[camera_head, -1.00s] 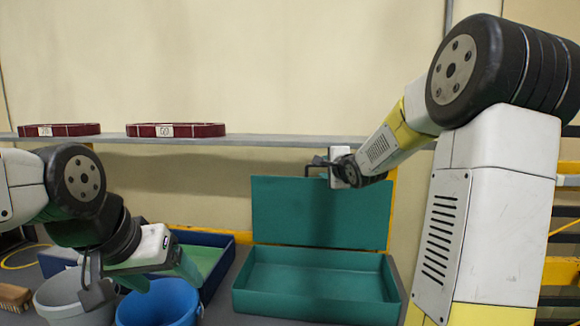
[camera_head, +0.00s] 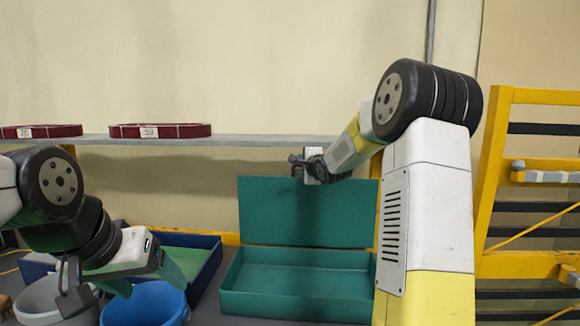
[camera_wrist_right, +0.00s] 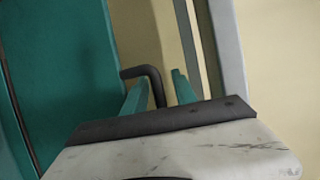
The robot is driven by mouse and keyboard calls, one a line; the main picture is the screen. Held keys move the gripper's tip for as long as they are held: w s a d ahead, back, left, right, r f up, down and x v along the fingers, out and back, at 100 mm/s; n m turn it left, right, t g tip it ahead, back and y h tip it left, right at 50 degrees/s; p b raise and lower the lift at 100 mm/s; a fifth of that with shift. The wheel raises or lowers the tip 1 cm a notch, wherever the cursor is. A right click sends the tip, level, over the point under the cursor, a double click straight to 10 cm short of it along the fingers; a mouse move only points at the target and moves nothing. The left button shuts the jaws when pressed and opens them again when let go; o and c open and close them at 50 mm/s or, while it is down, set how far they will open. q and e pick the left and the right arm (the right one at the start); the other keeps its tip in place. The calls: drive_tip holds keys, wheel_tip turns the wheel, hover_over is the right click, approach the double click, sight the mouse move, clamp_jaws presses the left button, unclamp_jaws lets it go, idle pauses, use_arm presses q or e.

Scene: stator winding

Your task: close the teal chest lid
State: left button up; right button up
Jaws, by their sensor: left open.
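The teal chest (camera_head: 298,307) stands on the work surface, its lid (camera_head: 270,212) upright at the back, so it is open and looks empty. My right gripper (camera_head: 305,168) is at the lid's top edge. In the right wrist view, its two teal fingers (camera_wrist_right: 160,95) are apart. A black bent bar (camera_wrist_right: 150,75), which looks like a lid handle, lies at the gap between them. The lid (camera_wrist_right: 65,65) fills the left of that view. Contact with the bar cannot be told. My left gripper (camera_head: 120,280) is open and empty over the buckets, away from the chest.
A grey bucket (camera_head: 40,298) and a blue bucket (camera_head: 150,305) stand left of the chest. A blue tray with a green inside (camera_head: 190,262) is behind them. A shelf (camera_head: 250,140) above the lid bears two dark red rings (camera_head: 160,130). Yellow racking (camera_head: 490,180) stands at right.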

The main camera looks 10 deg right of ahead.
clamp_jaws()
idle(1.3)
